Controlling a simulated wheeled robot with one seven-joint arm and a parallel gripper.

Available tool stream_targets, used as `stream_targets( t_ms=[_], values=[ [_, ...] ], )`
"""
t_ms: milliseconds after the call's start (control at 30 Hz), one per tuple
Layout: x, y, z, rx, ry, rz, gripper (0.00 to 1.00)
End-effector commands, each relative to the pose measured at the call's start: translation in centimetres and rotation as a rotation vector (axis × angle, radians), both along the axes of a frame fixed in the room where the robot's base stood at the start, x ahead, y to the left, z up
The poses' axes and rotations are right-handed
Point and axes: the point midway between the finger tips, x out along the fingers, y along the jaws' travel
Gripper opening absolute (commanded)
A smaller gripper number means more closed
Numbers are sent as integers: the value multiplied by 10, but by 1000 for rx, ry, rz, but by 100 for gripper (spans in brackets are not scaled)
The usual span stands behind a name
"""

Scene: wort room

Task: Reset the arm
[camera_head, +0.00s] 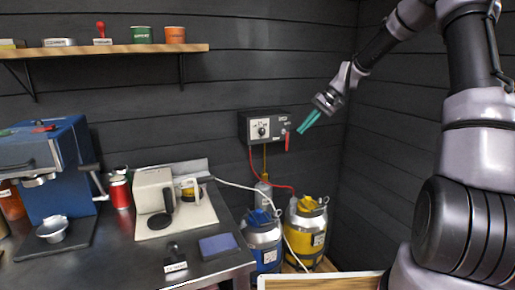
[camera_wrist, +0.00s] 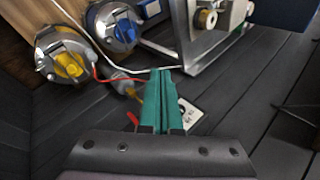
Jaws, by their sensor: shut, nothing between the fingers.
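My gripper (camera_head: 309,121) has teal fingers and is raised in front of the dark plank wall, just right of a grey control box (camera_head: 264,126) with a knob and a red lever (camera_head: 288,141). In the wrist view the two teal fingers (camera_wrist: 161,72) lie side by side, shut with nothing between them. They cover most of the control box, whose white label (camera_wrist: 188,114) shows beside them. My arm reaches in from the upper right, bent down towards the box.
Below stand a yellow-topped keg (camera_head: 306,232) and a blue-topped keg (camera_head: 262,240), with red and white hoses. The metal counter (camera_head: 120,258) at left holds a blue espresso machine (camera_head: 50,165) and a coffee maker (camera_head: 153,190). A shelf (camera_head: 110,50) hangs above. Wall space above the box is clear.

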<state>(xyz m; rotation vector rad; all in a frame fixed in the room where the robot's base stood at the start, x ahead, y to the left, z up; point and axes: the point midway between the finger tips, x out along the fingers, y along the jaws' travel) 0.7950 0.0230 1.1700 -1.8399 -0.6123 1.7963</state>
Motion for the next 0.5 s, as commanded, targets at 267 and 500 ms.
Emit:
stream_targets(
  t_ms=[267, 500],
  values=[
    [-81, -11, 65, -263, -82, -71, 0],
    [-158, -31, 116, -397, -182, -190, 0]
  ],
)
